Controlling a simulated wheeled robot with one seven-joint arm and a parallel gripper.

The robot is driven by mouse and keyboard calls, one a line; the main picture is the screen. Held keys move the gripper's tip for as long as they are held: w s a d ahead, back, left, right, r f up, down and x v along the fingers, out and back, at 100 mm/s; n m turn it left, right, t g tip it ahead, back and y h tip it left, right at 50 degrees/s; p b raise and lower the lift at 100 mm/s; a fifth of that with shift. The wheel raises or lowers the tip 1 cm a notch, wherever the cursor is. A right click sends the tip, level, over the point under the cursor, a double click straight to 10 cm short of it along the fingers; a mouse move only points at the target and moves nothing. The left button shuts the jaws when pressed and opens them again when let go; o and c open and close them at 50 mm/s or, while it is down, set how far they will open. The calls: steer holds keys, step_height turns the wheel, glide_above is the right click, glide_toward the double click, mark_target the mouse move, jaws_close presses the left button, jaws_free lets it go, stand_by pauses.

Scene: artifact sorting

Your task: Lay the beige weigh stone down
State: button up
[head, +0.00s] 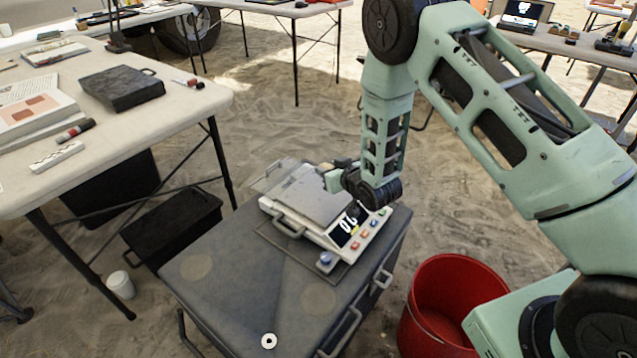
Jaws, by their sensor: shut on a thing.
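My gripper (335,176) is low over the weighing plate (306,192) of a white scale (318,232), at the plate's far right side. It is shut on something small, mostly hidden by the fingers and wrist. A small beige patch (343,162) shows at the fingers and appears to be the weigh stone. I cannot tell whether it touches the plate. The scale has a lit display and several coloured buttons on its front.
The scale stands on a dark grey case (230,275) with a small white ring (268,341) near its front edge. A red bucket (440,300) stands to the right. A cluttered white table (190,115) is at left. The case top left of the scale is mostly clear.

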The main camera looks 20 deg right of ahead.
mark_target(329, 200)
step_height(329, 200, down, 9)
steer(key=shift+r+b, duration=0.1)
steer(key=shift+b, duration=0.55)
steer(key=shift+f, duration=0.2)
steer(key=o, duration=1)
steer(key=shift+r, duration=0.1)
